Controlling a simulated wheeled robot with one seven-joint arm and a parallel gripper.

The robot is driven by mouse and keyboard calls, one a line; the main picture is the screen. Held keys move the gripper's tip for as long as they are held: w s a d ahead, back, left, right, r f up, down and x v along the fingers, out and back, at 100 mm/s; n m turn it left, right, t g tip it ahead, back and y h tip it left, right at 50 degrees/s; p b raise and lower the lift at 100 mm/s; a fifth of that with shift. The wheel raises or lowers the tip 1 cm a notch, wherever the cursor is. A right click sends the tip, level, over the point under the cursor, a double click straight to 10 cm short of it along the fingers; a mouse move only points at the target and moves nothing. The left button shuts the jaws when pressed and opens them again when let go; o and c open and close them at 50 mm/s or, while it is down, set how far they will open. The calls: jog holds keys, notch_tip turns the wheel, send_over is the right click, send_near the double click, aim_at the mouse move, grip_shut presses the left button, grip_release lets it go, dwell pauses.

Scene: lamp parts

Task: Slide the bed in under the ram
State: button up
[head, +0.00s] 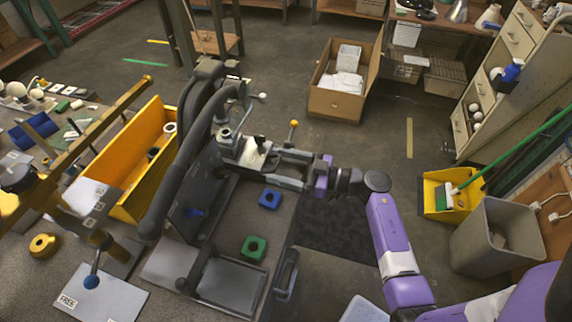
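A dark grey machine with thick curved arms (175,160) stands on the bench in the head view. A silver metal block assembly (236,148) with a black knob sits at its far end. I cannot tell for certain which part is the bed or the ram. A flat grey framed plate (232,282) lies at the machine's near end. My gripper (279,167) reaches in from the right beside the silver assembly. Its two grey fingers are apart with a gap between them, and I see nothing held. Contact with the assembly cannot be told.
A blue block (269,199) and a green block (254,247), each with a hole, lie on the grey surface. A yellow bin (125,185) stands left of the machine. A cardboard box (336,104), a grey waste bin (492,238) and a yellow dustpan (437,206) stand on the floor.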

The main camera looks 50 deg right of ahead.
jog(key=shift+d, duration=0.1)
jog(key=shift+s+d, duration=0.25)
jog(key=shift+s, duration=0.3)
jog(key=v, duration=0.6)
jog(key=shift+s+b, duration=0.4)
jog(key=shift+b, duration=0.05)
